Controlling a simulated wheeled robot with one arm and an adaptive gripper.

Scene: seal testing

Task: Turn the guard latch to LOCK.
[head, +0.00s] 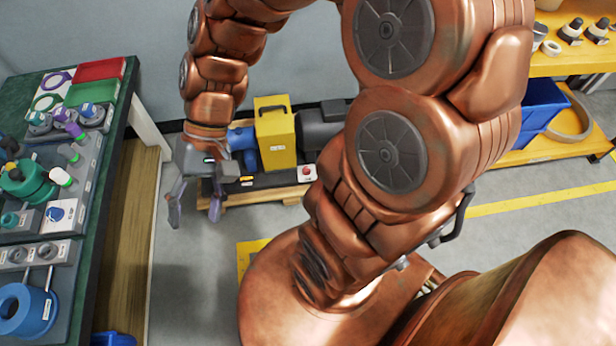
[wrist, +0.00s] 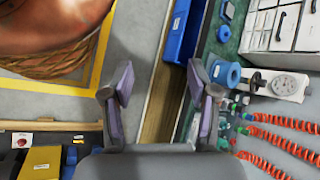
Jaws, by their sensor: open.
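The yellow guard (head: 276,138) stands between a blue pump body and a dark motor on a low skid by the back wall. Part of it also shows at the lower left of the wrist view (wrist: 42,163). I cannot make out the guard latch or its LOCK marking in either view. My gripper (head: 194,203) hangs open and empty in front and to the left of the guard, apart from it. In the wrist view my gripper (wrist: 160,88) has its two purple-grey fingers spread, with floor and bench edge beyond them.
A red button (head: 306,172) sits at the skid's front right. A green bench (head: 108,125) with valves, seals and trays stands at the left. A yellow shelf with a blue bin (head: 543,108) is at the right. Floor between bench and skid is clear.

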